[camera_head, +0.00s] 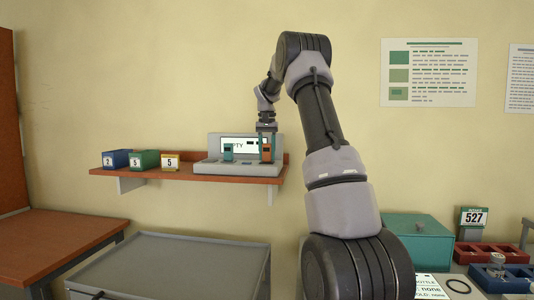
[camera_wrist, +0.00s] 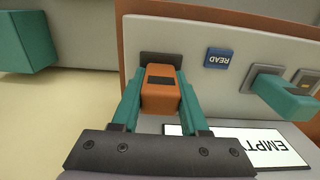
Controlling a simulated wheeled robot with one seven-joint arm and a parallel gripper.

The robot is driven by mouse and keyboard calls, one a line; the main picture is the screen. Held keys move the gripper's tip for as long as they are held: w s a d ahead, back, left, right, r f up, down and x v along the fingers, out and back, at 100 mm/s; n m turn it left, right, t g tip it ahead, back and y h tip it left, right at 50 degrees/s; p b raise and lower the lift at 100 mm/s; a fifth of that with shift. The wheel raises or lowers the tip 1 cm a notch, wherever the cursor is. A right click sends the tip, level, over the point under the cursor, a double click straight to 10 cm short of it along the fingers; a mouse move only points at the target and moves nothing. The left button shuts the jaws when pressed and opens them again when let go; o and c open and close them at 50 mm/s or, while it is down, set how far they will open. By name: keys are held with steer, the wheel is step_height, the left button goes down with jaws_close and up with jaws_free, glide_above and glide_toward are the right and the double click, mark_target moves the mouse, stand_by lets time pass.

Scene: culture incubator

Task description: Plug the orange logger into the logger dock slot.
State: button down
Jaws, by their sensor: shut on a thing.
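The orange logger (camera_wrist: 160,90) is an upright block with a dark patch, held between the teal fingers of my gripper (camera_wrist: 160,100). In the head view my gripper (camera_head: 267,146) points down over the right part of the grey logger dock (camera_head: 240,169). In the wrist view the dock (camera_wrist: 225,85) has a dark slot (camera_wrist: 160,58) directly by the logger's far end. I cannot tell whether the logger's tip is inside the slot or just above it. The dock's screen (camera_wrist: 262,150) reads EMPTY, partly covered by my gripper.
A teal piece (camera_wrist: 288,97) stands on the dock beside a blue READ button (camera_wrist: 219,55). A teal box (camera_head: 418,240) stands lower right.

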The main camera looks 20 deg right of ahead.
steer(key=shift+c, duration=1.7)
jaws_free()
step_height(320, 180, up, 11)
steer(key=shift+f, duration=0.1)
